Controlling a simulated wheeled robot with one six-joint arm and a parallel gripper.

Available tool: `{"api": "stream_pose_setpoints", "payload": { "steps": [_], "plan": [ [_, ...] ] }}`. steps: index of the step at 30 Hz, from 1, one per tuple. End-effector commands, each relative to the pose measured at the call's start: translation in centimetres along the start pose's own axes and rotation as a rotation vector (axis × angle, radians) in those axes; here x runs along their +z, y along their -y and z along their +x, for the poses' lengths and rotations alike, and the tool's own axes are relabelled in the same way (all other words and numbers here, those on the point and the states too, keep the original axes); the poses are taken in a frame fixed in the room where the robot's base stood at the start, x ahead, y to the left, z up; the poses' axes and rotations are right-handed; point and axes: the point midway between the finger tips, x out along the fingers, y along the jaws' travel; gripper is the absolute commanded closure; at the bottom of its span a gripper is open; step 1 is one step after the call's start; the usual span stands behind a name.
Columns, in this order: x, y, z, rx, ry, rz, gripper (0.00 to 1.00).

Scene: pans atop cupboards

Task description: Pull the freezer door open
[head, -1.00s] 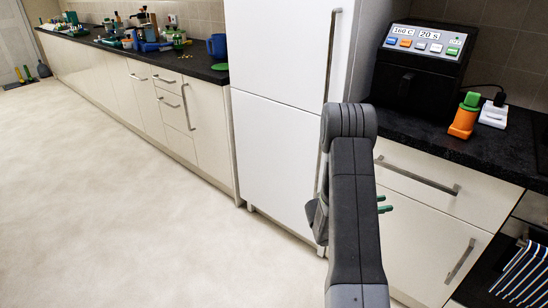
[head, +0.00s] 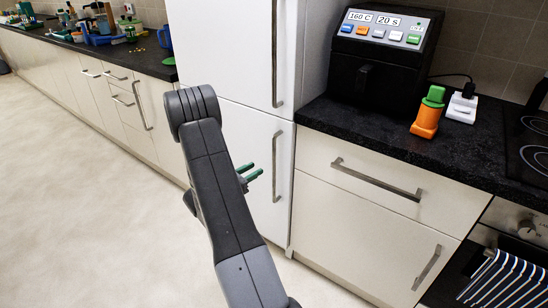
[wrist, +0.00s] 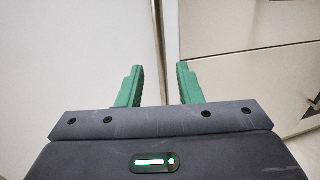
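The white fridge-freezer is closed, with an upper door (head: 222,50) and a lower freezer door (head: 235,125) in the head view. The long vertical freezer handle (head: 277,165) is on the lower door's right side. My gripper (head: 254,173) is in front of the lower door, its green fingers pointing right towards the handle but just short of it in the picture. In the wrist view my gripper (wrist: 159,85) is open, with a clear gap between its fingers. The pale freezer door (wrist: 80,50) fills the left there.
Right of the freezer are a drawer (head: 385,185) and a cupboard door (head: 375,245), both with bar handles. Pale floor (head: 80,190) at left is clear.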

Motion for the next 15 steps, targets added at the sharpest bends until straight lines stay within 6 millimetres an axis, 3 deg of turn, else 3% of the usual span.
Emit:
{"api": "stream_pose_setpoints", "payload": {
  "steps": [9, 15],
  "plan": [
    [0.0, 0.1, 6.8, -0.004, 0.000, 0.001, 0.68],
    [0.0, 0.1, 9.5, -0.002, 0.000, 0.000, 0.68]
  ]
}}
